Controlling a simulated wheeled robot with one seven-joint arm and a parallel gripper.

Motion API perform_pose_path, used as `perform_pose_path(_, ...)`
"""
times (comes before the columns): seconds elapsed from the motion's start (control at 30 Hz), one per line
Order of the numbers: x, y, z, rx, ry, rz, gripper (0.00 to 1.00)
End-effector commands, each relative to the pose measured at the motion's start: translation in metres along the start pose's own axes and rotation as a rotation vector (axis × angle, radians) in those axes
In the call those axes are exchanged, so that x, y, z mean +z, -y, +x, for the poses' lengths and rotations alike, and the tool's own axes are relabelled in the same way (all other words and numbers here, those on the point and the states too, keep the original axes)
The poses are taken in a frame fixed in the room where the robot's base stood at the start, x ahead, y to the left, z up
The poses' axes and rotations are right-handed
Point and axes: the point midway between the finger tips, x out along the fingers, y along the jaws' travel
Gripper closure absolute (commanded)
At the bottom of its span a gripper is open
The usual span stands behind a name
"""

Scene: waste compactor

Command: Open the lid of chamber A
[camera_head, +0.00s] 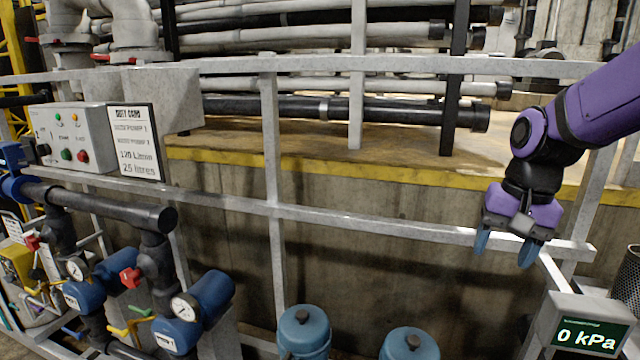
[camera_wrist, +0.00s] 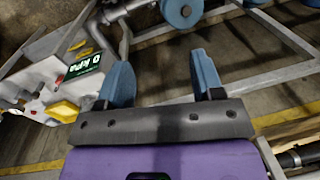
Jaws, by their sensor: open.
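Two blue rounded chambers with closed-looking tops stand at the bottom of the head view, a left one (camera_head: 303,335) and a right one (camera_head: 409,348). Each has a dark knob on top. No label shows on either, so I cannot tell which is chamber A. Their lower parts are cut off by the frame. My gripper (camera_head: 506,246) is up and to the right of both, in front of the grey railing. Its two blue fingers are apart with nothing between them, also in the wrist view (camera_wrist: 163,80). A blue round top (camera_wrist: 182,12) shows at that view's upper edge.
A display reading 0 kPa (camera_head: 590,337) stands below and right of my gripper. Grey railings (camera_head: 400,228) cross behind it. Blue pumps with gauges (camera_head: 200,305), valves and a control box (camera_head: 70,138) are at left. Pipes (camera_head: 330,107) lie on the ledge behind.

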Motion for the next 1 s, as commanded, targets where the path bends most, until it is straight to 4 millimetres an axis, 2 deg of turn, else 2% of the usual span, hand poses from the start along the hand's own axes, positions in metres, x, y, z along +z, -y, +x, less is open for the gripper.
perform_pose_path(0.1,0.02,-0.011,-0.022,-0.019,-0.076,-0.08,0.39)
perform_pose_path(0.3,0.054,-0.029,-0.05,-0.028,-0.2,-0.217,0.39)
perform_pose_path(0.6,0.101,-0.056,-0.074,-0.007,-0.375,-0.395,0.39)
perform_pose_path(0.8,0.116,-0.064,-0.078,0.009,-0.432,-0.453,0.39)
perform_pose_path(1.0,0.117,-0.065,-0.079,0.013,-0.44,-0.463,0.39)
